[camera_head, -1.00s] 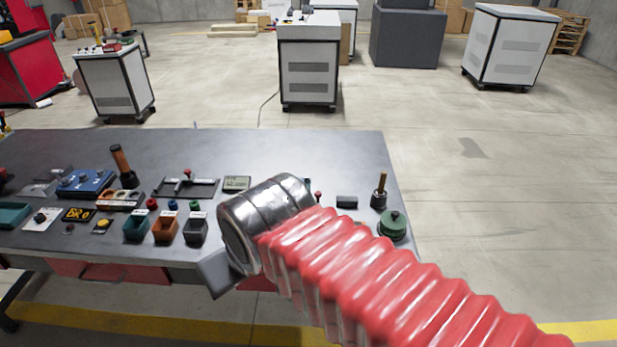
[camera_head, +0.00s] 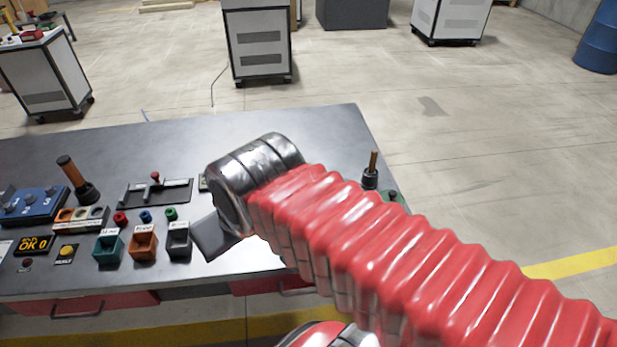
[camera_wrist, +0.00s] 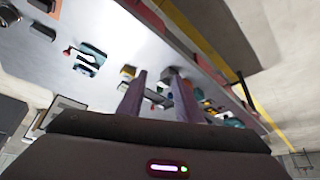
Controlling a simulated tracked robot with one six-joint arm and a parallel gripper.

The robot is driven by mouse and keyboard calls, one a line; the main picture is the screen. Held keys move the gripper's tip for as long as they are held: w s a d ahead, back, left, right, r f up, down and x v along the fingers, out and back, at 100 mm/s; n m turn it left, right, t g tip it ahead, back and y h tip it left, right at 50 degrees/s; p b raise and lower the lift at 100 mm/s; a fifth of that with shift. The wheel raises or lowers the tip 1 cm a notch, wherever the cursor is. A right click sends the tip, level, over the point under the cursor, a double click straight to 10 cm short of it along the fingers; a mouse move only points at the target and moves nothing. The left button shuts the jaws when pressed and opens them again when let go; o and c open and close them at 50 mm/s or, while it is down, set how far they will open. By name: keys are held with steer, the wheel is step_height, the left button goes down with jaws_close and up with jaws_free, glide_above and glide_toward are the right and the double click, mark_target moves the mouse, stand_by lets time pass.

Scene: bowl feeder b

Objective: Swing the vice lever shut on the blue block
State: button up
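In the wrist view, a small teal-and-white fixture (camera_wrist: 88,60) with a red-knobbed lever (camera_wrist: 68,51) lies on the bench left of my fingers. It looks like the vice, but I cannot make out a blue block in its jaws or how far the lever is swung. In the head view my arm hides that part of the bench. My gripper (camera_wrist: 156,76) has its two purple fingers apart with nothing held between them. It is above the bench and clear of the fixture. The head view shows only the back of my wrist, not the fingertips.
In the head view, the bench (camera_head: 290,120) bears a black slotted plate with a red-knobbed lever (camera_head: 156,190), several small bins (camera_head: 143,246), a blue control box (camera_head: 32,206) and an upright brown-handled tool (camera_head: 371,172). Bare bench lies toward the back.

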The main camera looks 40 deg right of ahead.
steer(key=shift+o, duration=0.2)
steer(key=shift+w, duration=0.1)
steer(key=w+d+n+g, duration=0.1)
steer(key=w+d, duration=0.8)
steer(key=d, duration=0.5)
steer(key=d+f, duration=0.3)
steer(key=d, duration=0.6)
steer(key=w+d+f+n, duration=0.1)
steer(key=d+f, duration=0.2)
steer(key=d, duration=0.7)
steer(key=shift+w+d+y, duration=0.15)
steer(key=shift+w+y, duration=0.05)
steer(key=shift+y, duration=0.2)
steer(key=x, duration=1.3)
steer(key=shift+f, duration=0.4)
